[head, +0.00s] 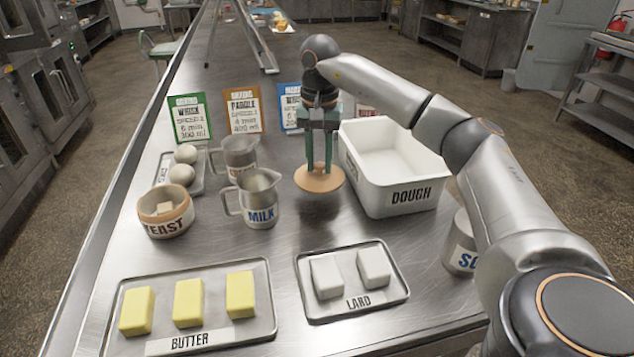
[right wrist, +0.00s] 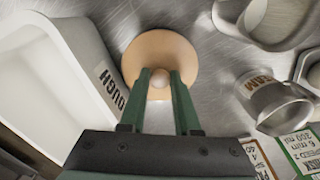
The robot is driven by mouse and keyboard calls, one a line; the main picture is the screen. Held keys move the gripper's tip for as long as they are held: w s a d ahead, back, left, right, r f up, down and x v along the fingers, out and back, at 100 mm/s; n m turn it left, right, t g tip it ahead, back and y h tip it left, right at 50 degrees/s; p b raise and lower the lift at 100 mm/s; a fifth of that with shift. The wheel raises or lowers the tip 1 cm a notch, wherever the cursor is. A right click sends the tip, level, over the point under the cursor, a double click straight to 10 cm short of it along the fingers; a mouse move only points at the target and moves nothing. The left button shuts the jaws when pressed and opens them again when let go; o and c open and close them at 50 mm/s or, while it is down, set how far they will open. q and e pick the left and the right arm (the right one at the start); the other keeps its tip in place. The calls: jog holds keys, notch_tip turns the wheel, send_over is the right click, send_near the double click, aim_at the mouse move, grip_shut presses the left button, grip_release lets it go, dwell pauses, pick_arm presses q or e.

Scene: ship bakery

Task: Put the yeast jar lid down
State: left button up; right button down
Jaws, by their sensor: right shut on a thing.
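The yeast jar lid (head: 322,181) is a round tan disc with a small knob. My right gripper (head: 319,168) is shut on its knob and holds it level, between the milk jug and the dough tub. A dark patch on the counter shows just below the lid; I cannot tell for sure whether it touches the counter. In the right wrist view the lid (right wrist: 143,58) shows beyond the fingers (right wrist: 159,80), which are on either side of the knob. The yeast jar (head: 166,219) stands uncovered at the left, with a pale block inside. My left gripper is not in view.
The milk jug (head: 259,201) and another metal jug (head: 240,157) stand left of the lid. The white dough tub (head: 412,203) is close at its right. The lard tray (head: 394,293) and butter tray (head: 270,323) lie in front. Recipe cards (head: 243,108) stand behind.

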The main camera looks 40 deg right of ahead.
aim_at(319, 170)
jog(key=shift+f, duration=2.4)
jog(key=shift+f, duration=0.1)
jog(key=c, duration=0.6)
grip_release()
notch_tip(319, 170, up, 12)
jog(key=shift+r+p, duration=0.15)
jog(key=shift+p, duration=0.3)
